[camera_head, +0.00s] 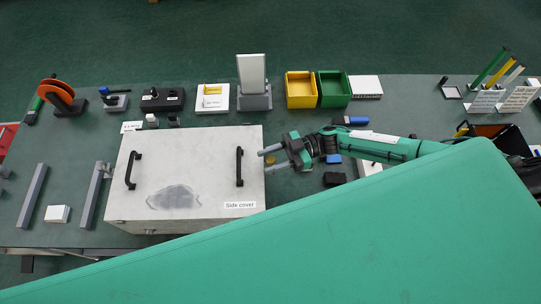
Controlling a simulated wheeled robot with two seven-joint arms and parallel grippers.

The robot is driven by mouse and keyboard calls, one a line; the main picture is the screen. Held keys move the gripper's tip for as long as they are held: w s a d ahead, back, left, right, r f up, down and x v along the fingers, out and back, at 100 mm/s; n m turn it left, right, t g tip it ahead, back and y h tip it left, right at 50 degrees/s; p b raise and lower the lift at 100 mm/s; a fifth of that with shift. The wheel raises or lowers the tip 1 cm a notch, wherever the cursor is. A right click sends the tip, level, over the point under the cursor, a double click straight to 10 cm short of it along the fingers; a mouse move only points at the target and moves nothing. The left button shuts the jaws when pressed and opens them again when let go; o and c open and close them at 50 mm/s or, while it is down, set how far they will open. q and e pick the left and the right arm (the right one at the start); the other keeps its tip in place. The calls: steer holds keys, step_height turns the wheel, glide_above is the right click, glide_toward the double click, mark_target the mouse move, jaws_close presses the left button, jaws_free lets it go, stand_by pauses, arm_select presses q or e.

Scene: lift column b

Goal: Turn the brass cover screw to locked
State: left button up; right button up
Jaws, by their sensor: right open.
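A large pale grey cover box labelled "Side cover" (215,170) lies on the workbench, with two black handles on top. A small brass-coloured spot, which looks like the cover screw (271,160), shows just off the box's right edge; its turn position is too small to read. My right gripper (265,161) reaches in from the right with its jaws open. Its two fingers point left at the box's right edge, one on each side of the brass spot in this view. I cannot tell whether they touch it. My left gripper is not in view.
Behind the box stand a white block on a grey stand (252,80), a yellow bin (300,90) and a green bin (334,89). Grey bars (33,196) lie at the left. A large green surface hides the lower right. The bench right of the green bin is partly clear.

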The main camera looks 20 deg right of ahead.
steer(key=shift+c, duration=0.2)
jaws_close()
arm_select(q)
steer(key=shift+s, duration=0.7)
